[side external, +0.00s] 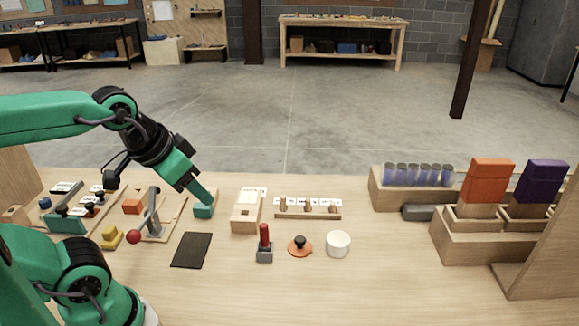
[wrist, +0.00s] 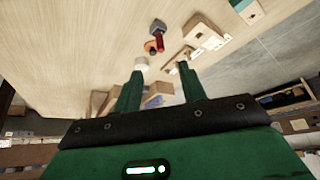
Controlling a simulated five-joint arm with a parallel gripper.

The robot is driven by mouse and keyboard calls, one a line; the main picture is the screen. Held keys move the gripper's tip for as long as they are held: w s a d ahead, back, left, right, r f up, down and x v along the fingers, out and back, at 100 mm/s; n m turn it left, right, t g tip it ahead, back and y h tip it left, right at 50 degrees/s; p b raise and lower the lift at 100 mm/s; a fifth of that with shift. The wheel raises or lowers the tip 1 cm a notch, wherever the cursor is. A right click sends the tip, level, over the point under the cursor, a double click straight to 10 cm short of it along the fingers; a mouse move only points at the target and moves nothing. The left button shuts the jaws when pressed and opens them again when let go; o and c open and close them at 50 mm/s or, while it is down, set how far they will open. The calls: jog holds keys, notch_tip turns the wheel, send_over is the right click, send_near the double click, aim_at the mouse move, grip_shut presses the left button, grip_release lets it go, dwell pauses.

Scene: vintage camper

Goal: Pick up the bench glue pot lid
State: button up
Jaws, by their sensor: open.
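The lid is an orange disc with a dark knob (side external: 300,247), lying on the bench in the side view. A white pot (side external: 338,243) stands just right of it, apart from it. My gripper (side external: 203,204) is to the left of the lid and farther back in the side view. In the wrist view its two fingers (wrist: 160,69) are spread wide with nothing held between them.
A red-handled tool (side external: 264,244) stands close left of the lid. A wooden block (side external: 246,213) and a labelled peg rack (side external: 307,215) are behind. A black mat (side external: 191,250) lies left. Bare bench (side external: 370,285) is in front and right.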

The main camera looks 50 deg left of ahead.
jog(key=shift+o, duration=0.2)
jog(key=o, duration=0.9)
jog(key=shift+w, duration=0.1)
jog(key=m+g, duration=0.6)
jog(key=m, duration=1.4)
send_over(300, 239)
notch_tip(300, 239, down, 16)
jog(key=shift+a+f, duration=0.1)
jog(key=shift+w+f+m, duration=0.1)
jog(key=shift+f+m, duration=0.1)
jog(key=shift+m, duration=0.1)
jog(key=shift+f, duration=0.1)
